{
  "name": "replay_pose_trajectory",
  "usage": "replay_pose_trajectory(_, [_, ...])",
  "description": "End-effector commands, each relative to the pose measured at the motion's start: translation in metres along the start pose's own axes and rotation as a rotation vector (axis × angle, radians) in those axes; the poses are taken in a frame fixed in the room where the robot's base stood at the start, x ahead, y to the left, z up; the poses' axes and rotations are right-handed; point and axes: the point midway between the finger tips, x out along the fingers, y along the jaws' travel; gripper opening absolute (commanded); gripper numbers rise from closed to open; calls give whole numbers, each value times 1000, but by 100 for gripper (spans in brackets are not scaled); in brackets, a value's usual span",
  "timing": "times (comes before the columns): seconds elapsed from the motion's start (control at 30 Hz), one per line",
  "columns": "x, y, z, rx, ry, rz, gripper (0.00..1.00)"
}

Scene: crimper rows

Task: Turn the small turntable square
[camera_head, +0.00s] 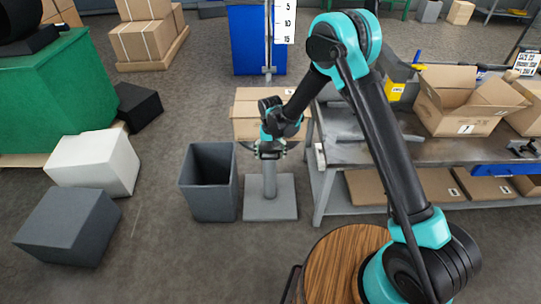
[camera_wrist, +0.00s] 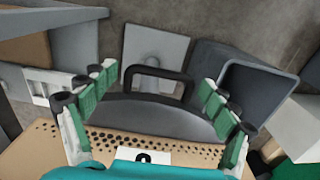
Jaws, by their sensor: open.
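The small turntable stands on a grey pedestal (camera_head: 270,187) with a square base plate. In the wrist view its dark grey rounded top (camera_wrist: 150,116) carries a black loop handle (camera_wrist: 157,73) on the edge toward the pedestal base. I see nothing held and cannot tell whether a finger touches. In the head view my gripper (camera_head: 269,150) is over the pedestal and hides most of the turntable top. A cardboard box (camera_head: 250,110) shows behind it; I cannot tell whether the turntable bears it.
A grey open bin (camera_head: 209,182) stands just left of the pedestal, also in the wrist view (camera_wrist: 250,95). A workbench (camera_head: 360,152) with open cartons (camera_head: 458,98) is on the right. White and grey blocks lie left; floor between them and the bin is clear.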

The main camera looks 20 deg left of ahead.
Motion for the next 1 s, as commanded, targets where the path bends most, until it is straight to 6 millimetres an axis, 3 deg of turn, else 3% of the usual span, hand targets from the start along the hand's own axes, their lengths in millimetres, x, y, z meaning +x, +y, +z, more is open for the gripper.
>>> replay_pose_trajectory(0.17, [-16, 0, 0, 0, 0, 0, 86])
replay_pose_trajectory(0.6, [-98, 0, 0, 0, 0, 0, 86])
replay_pose_trajectory(0.8, [-116, 0, 0, 0, 0, 0, 86])
replay_pose_trajectory(1.0, [-119, 0, 0, 0, 0, 0, 86])
